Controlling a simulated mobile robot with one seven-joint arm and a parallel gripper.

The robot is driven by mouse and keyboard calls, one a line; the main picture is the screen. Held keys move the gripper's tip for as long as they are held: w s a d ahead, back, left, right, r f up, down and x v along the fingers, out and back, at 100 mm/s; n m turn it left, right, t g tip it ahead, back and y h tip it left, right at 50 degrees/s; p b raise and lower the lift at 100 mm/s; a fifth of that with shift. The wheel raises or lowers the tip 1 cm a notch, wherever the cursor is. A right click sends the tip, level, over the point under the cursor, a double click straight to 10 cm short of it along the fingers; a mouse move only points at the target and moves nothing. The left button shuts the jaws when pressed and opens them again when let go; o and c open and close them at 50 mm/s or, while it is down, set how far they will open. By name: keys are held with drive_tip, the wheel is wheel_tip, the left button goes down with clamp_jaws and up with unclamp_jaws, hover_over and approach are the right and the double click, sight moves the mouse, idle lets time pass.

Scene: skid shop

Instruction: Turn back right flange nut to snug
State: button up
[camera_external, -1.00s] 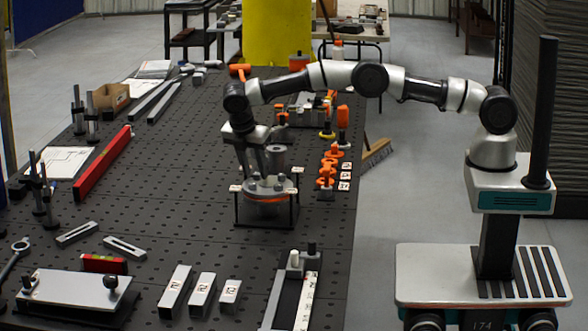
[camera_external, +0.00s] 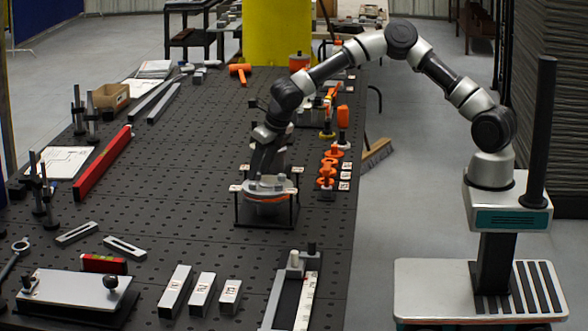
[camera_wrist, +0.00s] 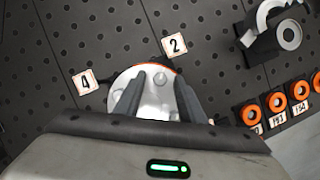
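The flange assembly (camera_external: 266,191) stands in a black frame on the perforated table, with a grey top, an orange ring below it and bolts or nuts on top. In the wrist view the flange (camera_wrist: 155,95) shows partly, with tags "4" (camera_wrist: 86,82) and "2" (camera_wrist: 174,44) beside it. My gripper (camera_wrist: 155,108) is over the flange, its two dark fingers apart on either side of the pale centre part. In the external view my gripper (camera_external: 262,172) is at the flange's back left side. Which nut is the back right one, and whether a finger touches it, I cannot tell.
Orange-ringed parts (camera_external: 328,170) stand right of the flange near the table's edge; they also show in the wrist view (camera_wrist: 277,102). Metal blocks (camera_external: 202,294) and a slide fixture (camera_external: 292,290) are in front.

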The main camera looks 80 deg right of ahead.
drive_tip(key=w+d+r+v, duration=0.1)
drive_tip(key=w+v, duration=0.1)
drive_tip(key=v, duration=1.4)
drive_tip(key=w+d+r+v, duration=0.1)
drive_tip(key=w+v, duration=0.2)
drive_tip(key=v, duration=1.2)
drive_tip(key=shift+d+r+p, duration=0.25)
drive_tip(key=shift+r+p, duration=0.1)
drive_tip(key=shift+r, duration=0.2)
drive_tip(key=shift+s, duration=0.15)
